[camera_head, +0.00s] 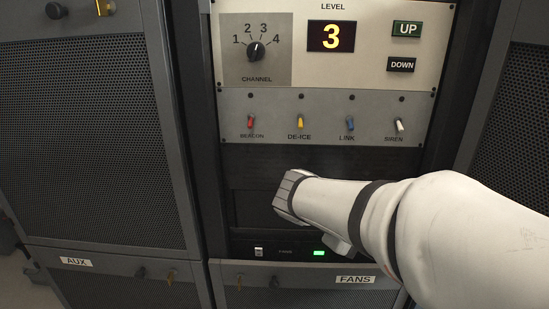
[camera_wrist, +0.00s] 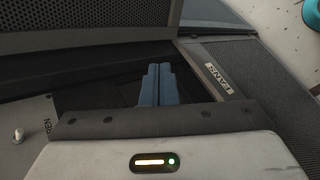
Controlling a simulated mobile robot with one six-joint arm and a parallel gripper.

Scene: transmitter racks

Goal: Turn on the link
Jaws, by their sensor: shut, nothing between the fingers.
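The blue LINK toggle switch (camera_head: 350,125) is on the grey switch panel, third from the left, above its LINK label. Its small lever points downward, and the round spot above it is dark. My gripper (camera_head: 285,192) is below the switch panel, in front of the dark lower part of the rack, apart from every switch. In the wrist view its two blue fingers (camera_wrist: 156,84) are pressed together and empty. The LINK switch does not show in the wrist view.
Red BEACON (camera_head: 251,123), yellow DE-ICE (camera_head: 300,122) and white SIREN (camera_head: 399,125) toggles share the panel with LINK. Above are the CHANNEL knob (camera_head: 256,50), a display (camera_head: 331,36) reading 3, and UP (camera_head: 407,28) and DOWN (camera_head: 401,65) buttons. A green light (camera_head: 319,253) glows below.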

